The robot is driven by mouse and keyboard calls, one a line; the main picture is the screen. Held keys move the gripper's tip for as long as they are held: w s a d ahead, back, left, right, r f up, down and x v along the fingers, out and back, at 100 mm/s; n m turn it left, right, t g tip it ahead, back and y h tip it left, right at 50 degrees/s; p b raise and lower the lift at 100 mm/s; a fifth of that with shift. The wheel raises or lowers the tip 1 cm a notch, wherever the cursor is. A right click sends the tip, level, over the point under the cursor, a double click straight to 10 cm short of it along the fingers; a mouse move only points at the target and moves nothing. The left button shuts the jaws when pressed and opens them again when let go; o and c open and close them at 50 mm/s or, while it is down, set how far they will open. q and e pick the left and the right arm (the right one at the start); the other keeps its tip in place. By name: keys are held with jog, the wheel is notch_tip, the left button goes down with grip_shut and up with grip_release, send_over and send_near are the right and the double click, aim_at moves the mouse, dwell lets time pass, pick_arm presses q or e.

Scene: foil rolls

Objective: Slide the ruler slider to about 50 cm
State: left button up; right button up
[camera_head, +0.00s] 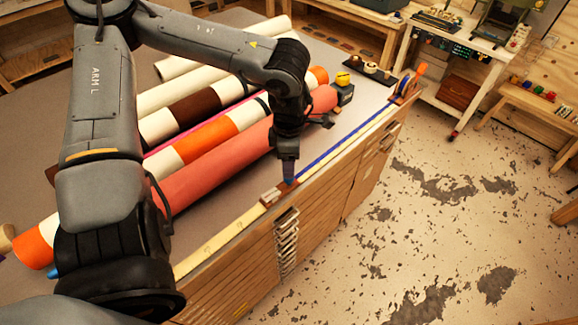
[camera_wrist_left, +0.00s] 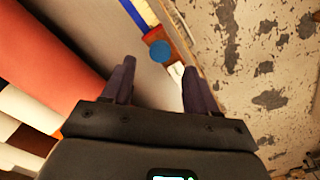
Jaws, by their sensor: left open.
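The ruler (camera_head: 213,243) is a pale strip along the table's front edge, with a blue strip continuing along its far part. Its marks are too small to read. The slider (camera_head: 271,198) is a small brown block on the ruler, and it shows as a reddish block with a round blue knob in the left wrist view (camera_wrist_left: 160,50). My left gripper (camera_head: 288,178) points down over the slider. In the wrist view its two fingers (camera_wrist_left: 158,78) are apart, with the knob ahead of the gap between them. I see no contact. My right gripper is out of view.
Several rolls, including a salmon one (camera_head: 215,172), lie beside the ruler on the grey table (camera_head: 235,17). A yellow tape measure (camera_head: 343,84) stands near the far end. Drawers (camera_head: 287,242) face the open floor (camera_head: 420,220) at right.

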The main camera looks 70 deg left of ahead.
pick_arm(q)
jog(key=shift+r+p, duration=0.3)
jog(key=shift+r, duration=2.35)
